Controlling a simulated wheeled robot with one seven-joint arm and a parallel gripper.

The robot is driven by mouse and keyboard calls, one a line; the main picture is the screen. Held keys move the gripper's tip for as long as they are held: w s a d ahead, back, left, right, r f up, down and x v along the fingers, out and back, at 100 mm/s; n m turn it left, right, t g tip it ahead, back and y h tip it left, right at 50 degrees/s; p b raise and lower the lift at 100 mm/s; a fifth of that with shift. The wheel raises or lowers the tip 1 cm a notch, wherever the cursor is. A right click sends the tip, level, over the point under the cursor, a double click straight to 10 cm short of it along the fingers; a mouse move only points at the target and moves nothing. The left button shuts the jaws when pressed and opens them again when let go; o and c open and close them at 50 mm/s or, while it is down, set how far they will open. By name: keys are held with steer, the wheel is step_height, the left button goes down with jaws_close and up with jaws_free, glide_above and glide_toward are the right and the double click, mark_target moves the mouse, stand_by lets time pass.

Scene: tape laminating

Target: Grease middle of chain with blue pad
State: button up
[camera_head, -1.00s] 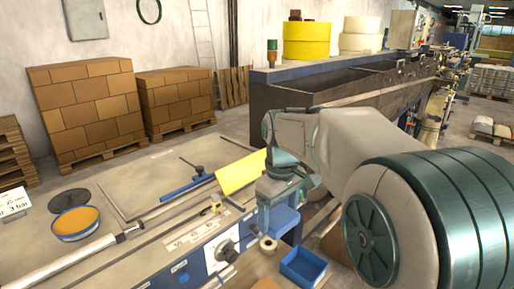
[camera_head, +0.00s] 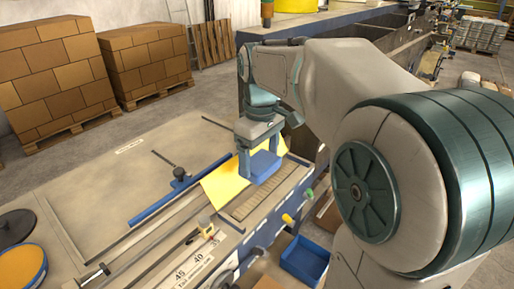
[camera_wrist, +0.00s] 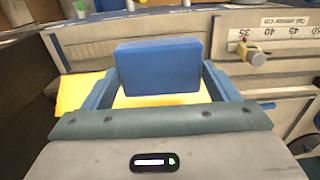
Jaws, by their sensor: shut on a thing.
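My gripper (camera_head: 262,150) points down and is shut on a blue pad (camera_head: 266,168), a rectangular block. In the wrist view the pad (camera_wrist: 158,66) sits between the two blue fingers. The chain appears to be the brown, finely slatted strip (camera_head: 270,196) set along the machine's near edge; the strip also shows in the wrist view (camera_wrist: 90,48). The pad is over or just beside the strip's far side, by a yellow sheet (camera_head: 222,183). I cannot tell whether the pad touches the strip. Part of the strip is hidden behind the pad.
An orange-filled round tub (camera_head: 22,268) stands at the lower left beside a dark disc (camera_head: 15,228). A blue bin (camera_head: 304,261) is below the machine's near side. A blue bar with a black knob (camera_head: 180,175) and a numbered scale (camera_head: 190,272) lie nearby.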

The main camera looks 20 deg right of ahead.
steer(key=shift+f+b, duration=3.25)
steer(key=shift+f, duration=1)
steer(key=shift+f+b, duration=0.45)
steer(key=shift+f, duration=0.2)
steer(key=shift+d+r, duration=0.1)
